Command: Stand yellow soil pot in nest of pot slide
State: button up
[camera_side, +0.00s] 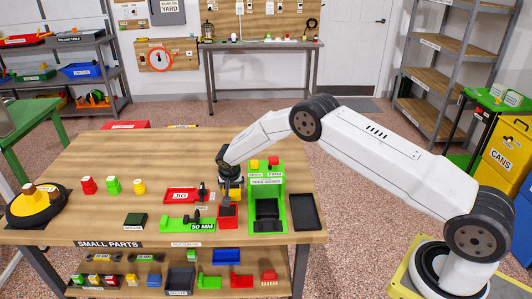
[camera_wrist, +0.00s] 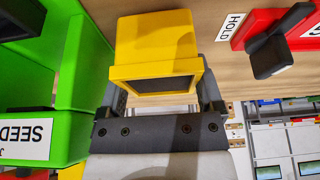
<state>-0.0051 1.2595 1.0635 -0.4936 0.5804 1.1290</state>
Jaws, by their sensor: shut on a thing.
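The yellow soil pot (camera_wrist: 155,45) is between the fingers of my gripper (camera_wrist: 160,88) in the wrist view, its dark opening towards the camera. In the side view my gripper (camera_side: 230,184) is low over the bench, just left of a green chute-like unit (camera_side: 281,205), and mostly hides the pot. That green unit has a label, red and yellow pieces on its top and a dark recess; it also shows at the left of the wrist view (camera_wrist: 80,80) with a "SEED" label. I cannot tell which part is the nest of the pot slide.
A red block (camera_side: 228,213) stands just in front of my gripper. A black tray (camera_side: 305,212) lies to the right. The bench's back left is clear.

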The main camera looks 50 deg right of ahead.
jog(key=shift+f, duration=0.3)
jog(key=o, duration=1.1)
jog(key=shift+o, duration=0.2)
jog(key=v, duration=1.2)
jog(key=shift+s+d+r, duration=0.1)
jog(key=shift+s, duration=0.05)
jog(key=s+r+n+y, duration=0.1)
jog(key=s+r+n, duration=0.2)
jog(key=s, duration=1.2)
jog(key=s+a+r+n+y, duration=0.1)
jog(key=s+r+n, duration=0.3)
jog(key=s, duration=1.2)
jog(key=shift+s+a+n+g+y, duration=0.2)
jog(key=shift+n+g+y, duration=0.1)
jog(key=shift+n+y, duration=0.3)
